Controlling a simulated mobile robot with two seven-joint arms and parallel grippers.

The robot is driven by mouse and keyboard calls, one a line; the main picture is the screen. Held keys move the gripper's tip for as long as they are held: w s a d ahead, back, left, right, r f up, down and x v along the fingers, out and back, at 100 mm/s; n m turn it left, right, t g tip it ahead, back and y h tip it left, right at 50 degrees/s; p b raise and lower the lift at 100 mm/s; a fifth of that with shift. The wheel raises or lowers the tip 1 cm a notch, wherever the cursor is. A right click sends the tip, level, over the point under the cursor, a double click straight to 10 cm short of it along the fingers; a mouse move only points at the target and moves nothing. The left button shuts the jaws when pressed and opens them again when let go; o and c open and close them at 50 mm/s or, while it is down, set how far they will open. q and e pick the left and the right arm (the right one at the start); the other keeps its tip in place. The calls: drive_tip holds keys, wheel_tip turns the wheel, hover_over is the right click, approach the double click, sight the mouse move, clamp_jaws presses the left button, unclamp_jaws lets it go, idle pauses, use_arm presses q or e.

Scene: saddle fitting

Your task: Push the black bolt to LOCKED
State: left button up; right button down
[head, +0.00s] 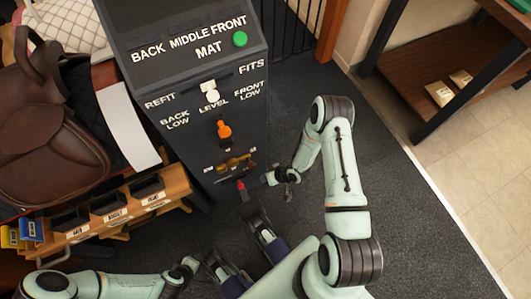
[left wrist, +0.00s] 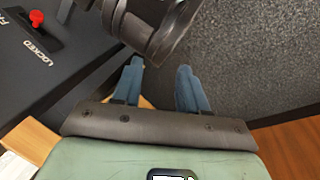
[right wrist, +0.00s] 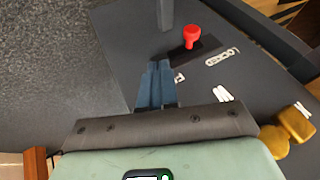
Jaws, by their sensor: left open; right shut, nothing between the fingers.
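The black bolt (right wrist: 207,47) is a dark bar on the cabinet front with a red knob (right wrist: 191,37). The knob also shows in the head view (head: 241,187) and at the upper left of the left wrist view (left wrist: 38,17). The LOCKED lettering (left wrist: 40,47) lies beside the bolt there. My right gripper (right wrist: 156,65) is shut and empty, close to the bolt but apart from the knob. It partly hides lettering in the right wrist view. My left gripper (left wrist: 158,75) is open and empty, away from the knob. I cannot tell the bolt's exact position along its slot.
The dark cabinet (head: 185,60) carries a green button (head: 240,39), a white lever (head: 209,90), an orange knob (head: 223,129) and a brass part (right wrist: 295,124) near the bolt. A wooden rack with bins (head: 120,222) and a brown saddle (head: 45,140) stand left.

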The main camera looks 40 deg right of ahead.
use_arm(q)
drive_tip(key=shift+t+y, duration=0.3)
drive_tip(key=shift+t, duration=0.3)
drive_tip(key=w, duration=0.1)
drive_tip(key=w+a+f+b, duration=0.1)
drive_tip(key=w+f+b, duration=0.1)
drive_tip(key=shift+w+a+f, duration=0.25)
drive_tip(key=shift+w+a, duration=0.05)
drive_tip(key=shift+a, duration=0.1)
use_arm(e)
drive_tip(key=w+a+f, duration=0.4)
drive_tip(key=a+f, duration=0.1)
drive_tip(key=shift+a+f, duration=0.35)
drive_tip(key=shift+a, duration=0.1)
drive_tip(key=a, duration=0.2)
drive_tip(key=w+a, duration=0.1)
drive_tip(key=a, duration=0.2)
drive_tip(key=shift+w, duration=0.1)
use_arm(q)
drive_tip(key=shift+d, duration=0.1)
